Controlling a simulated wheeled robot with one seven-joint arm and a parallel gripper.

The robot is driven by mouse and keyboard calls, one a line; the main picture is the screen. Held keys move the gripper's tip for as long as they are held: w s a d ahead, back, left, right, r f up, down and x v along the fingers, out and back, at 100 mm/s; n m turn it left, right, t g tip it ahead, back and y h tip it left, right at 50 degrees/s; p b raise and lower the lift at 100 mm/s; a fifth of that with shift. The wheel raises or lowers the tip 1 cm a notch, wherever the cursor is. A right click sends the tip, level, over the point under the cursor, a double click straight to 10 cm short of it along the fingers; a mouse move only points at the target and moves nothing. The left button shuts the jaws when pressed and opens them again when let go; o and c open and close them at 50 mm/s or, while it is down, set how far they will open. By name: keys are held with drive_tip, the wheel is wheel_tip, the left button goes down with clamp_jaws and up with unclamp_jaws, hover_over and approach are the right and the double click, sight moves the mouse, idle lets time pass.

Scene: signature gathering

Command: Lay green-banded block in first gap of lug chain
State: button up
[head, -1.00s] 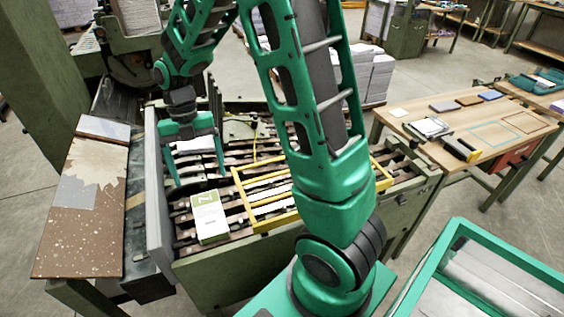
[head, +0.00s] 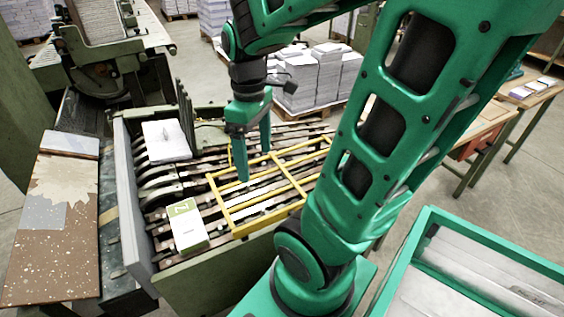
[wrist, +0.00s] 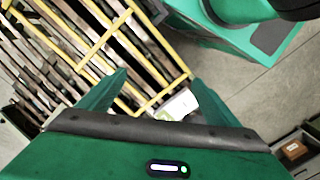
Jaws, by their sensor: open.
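The green-banded block (head: 187,225) is white with a green band and lies on the near left part of the lug chain (head: 156,203), left of the yellow frame. It also shows in the wrist view (wrist: 176,107), partly hidden behind the gripper body. My gripper (head: 254,165) is open and empty, pointing down above the yellow frame (head: 226,216). Its two fingers are spread in the wrist view (wrist: 160,77). The chain's dark and pale bars run beneath the frame. I cannot tell which gap is the first.
A white stack (head: 166,140) lies at the chain's far left end. A grey side plate (head: 131,200) stands along the left edge, with a brown patterned board (head: 55,245) beyond it. A green-rimmed bin (head: 450,217) is at the right front. Paper stacks (head: 320,75) stand behind.

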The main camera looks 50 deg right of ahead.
drive_tip(key=s+d+m, duration=0.2)
drive_tip(key=s+m, duration=0.5)
drive_tip(key=m, duration=0.3)
drive_tip(key=shift+s+t, duration=0.3)
drive_tip(key=shift+s, duration=0.05)
